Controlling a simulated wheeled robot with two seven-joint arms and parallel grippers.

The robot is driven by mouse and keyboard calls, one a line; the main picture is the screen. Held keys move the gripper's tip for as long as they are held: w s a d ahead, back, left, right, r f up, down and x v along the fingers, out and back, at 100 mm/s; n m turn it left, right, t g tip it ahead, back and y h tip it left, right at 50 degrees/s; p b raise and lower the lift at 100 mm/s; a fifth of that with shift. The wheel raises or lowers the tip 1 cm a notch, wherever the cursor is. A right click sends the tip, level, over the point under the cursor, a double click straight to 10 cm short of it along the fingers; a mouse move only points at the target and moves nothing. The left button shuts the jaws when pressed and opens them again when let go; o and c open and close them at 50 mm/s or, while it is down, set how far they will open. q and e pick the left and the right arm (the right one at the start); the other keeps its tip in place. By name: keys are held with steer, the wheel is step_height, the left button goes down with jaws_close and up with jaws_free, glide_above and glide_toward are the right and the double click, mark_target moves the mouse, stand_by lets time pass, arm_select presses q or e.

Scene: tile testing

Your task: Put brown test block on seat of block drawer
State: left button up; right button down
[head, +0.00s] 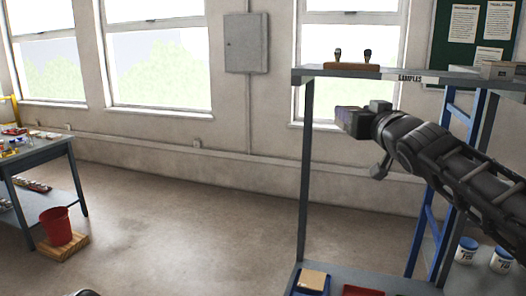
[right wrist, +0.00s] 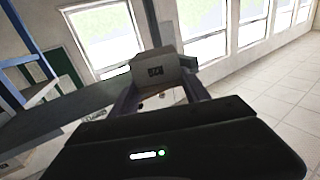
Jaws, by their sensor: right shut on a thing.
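My right gripper (head: 368,118) reaches in from the right, in front of the blue-grey shelf unit and below its top board. It is shut on a small brownish-grey block (head: 350,121), which I take to be the brown test block.
The shelf unit's top board (head: 440,78) has a "SAMPLES" label and bears a wooden holder (head: 352,67) with two dark-handled tools. Below are a tan block (head: 312,279) and white tubs (head: 466,251). A table (head: 40,153) and red bucket (head: 62,227) stand left. The middle floor is clear.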

steer(key=w+a+f+n+y+b, duration=0.1)
steer(key=w+a+f+y, duration=0.15)
steer(key=f, duration=0.95)
steer(key=w+a+f+n+y, duration=0.1)
steer(key=a+f, duration=0.3)
steer(key=f, duration=0.8)
steer(key=s+d+f+m+h, duration=0.1)
steer(key=s+f+h, duration=0.1)
steer(key=s+f, duration=0.2)
steer(key=s+d+f+m+h+b, duration=0.1)
steer(key=s+f, duration=0.3)
steer(key=f, duration=0.7)
steer(key=s+d+f+m+h, duration=0.1)
steer(key=s+d+f+h, duration=0.2)
steer(key=f, duration=0.5)
steer(key=shift+s+d+f+m, duration=0.2)
steer(key=shift+s+f+m, duration=0.1)
steer(key=shift+s, duration=0.35)
steer(key=shift+r, duration=0.1)
steer(key=s+a+f+n+g+y, duration=0.1)
steer(key=s+a+n+g+y, duration=0.3)
steer(key=a+n+y, duration=0.2)
steer(key=s+a+f+n+g+y, duration=0.2)
steer(key=s+a+n+g+y, duration=0.2)
steer(key=a+y, duration=0.6)
steer(key=a+n+g, duration=0.1)
steer(key=a+n, duration=0.1)
steer(key=shift+s+n+g, duration=0.25)
steer(key=shift+n+g, duration=0.05)
